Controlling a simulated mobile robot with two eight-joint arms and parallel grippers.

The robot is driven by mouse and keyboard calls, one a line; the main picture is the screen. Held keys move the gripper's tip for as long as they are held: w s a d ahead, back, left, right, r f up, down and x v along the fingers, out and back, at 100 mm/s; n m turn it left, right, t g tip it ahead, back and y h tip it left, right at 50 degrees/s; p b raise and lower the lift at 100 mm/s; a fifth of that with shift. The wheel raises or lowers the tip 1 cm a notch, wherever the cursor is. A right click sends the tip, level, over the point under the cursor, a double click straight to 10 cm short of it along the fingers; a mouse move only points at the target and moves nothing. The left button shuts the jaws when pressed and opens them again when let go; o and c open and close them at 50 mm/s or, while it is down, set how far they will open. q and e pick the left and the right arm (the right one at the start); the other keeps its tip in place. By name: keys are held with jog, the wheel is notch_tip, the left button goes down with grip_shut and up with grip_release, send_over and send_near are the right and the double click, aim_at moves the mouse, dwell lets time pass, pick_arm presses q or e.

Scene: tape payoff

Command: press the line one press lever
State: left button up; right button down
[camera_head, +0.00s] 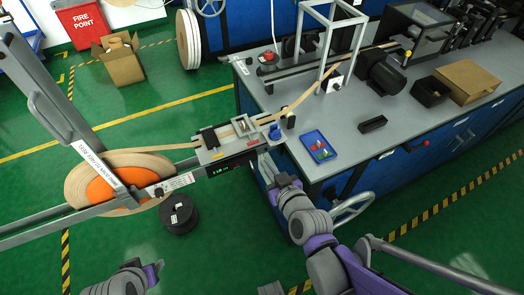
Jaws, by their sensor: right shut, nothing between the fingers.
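No part is readably marked as the line one press lever, so I cannot tell which one it is. A rod with a red knob (425,143) sticks out at the bench's front edge on the right. A yellow knob (407,53) shows by the machinery at the back of the bench. My right gripper (266,164) is shut and empty, just below the tape guide unit (228,143) by the bench's left corner. It is far from both knobs. My left arm shows only at the bottom left, with its gripper (158,266) small and unclear at its tip.
A tape reel (78,181) with an orange hub feeds tape through the guide unit. The bench (350,150) carries a blue tray (318,145), a black block (372,124) and a cardboard box (467,80). A black spool (179,214) stands on the floor. Open green floor lies left.

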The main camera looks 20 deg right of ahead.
jog(key=shift+s+f, duration=0.5)
jog(key=shift+s, duration=0.35)
jog(key=s+r+g+p, duration=0.1)
jog(key=s+g+p, duration=0.3)
jog(key=s+g, duration=0.4)
jog(key=shift+s+a+r+g, duration=0.35)
jog(key=shift+s+a+g, duration=0.05)
jog(key=shift+s, duration=0.65)
